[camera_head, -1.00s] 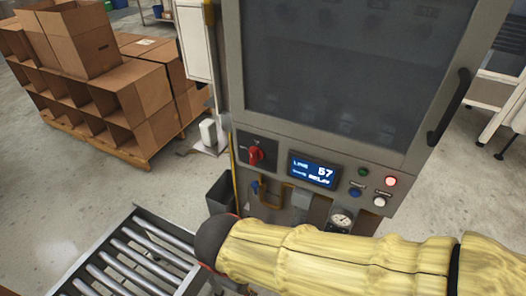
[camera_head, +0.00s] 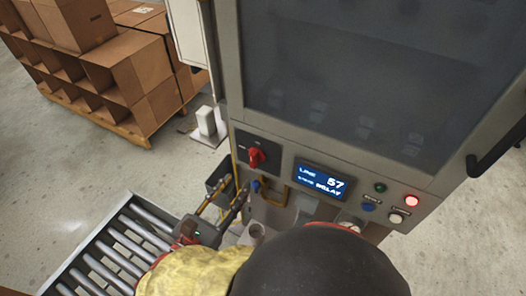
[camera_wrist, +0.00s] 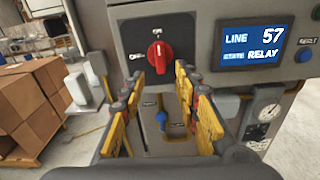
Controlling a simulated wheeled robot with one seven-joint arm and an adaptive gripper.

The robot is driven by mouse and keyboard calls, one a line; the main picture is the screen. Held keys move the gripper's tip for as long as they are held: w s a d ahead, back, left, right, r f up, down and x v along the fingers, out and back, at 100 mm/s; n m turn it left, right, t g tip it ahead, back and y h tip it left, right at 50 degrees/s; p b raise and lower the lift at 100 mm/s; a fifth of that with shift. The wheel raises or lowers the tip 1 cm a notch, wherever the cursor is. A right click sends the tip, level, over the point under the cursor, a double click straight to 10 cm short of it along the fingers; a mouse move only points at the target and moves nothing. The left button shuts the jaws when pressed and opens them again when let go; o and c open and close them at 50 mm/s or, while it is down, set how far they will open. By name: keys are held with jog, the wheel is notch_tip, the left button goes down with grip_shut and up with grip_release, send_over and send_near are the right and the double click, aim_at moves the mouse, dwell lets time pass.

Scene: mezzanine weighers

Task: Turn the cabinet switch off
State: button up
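The cabinet switch (camera_head: 256,157) is a red rotary knob on a black plate, on the grey cabinet front left of the display. My gripper (camera_head: 233,191) is below and left of the knob in the head view. In the wrist view its two yellow-sided fingers (camera_wrist: 160,80) are spread apart with nothing between them. The knob is beyond the fingertips, between them in the picture, and looks untouched.
A display (camera_head: 321,181) reads LINE 57, STATE RELAY. A lit red button (camera_head: 411,201) and other buttons are right of it. A blue-handled valve (camera_wrist: 162,118) and a gauge (camera_wrist: 257,132) are below. A roller conveyor (camera_head: 115,245) and stacked cartons (camera_head: 135,75) stand left.

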aim_at(251, 159)
jog(key=shift+n, duration=0.4)
jog(key=x, duration=0.2)
jog(key=r+b+x, duration=0.1)
jog(key=x, duration=0.2)
jog(key=b+x, duration=0.1)
jog(key=x, duration=0.1)
jog(key=shift+w+d+r, duration=0.2)
jog(key=shift+w+r, duration=0.1)
jog(key=shift+r, duration=0.1)
jog(key=shift+c, duration=0.6)
grip_shut()
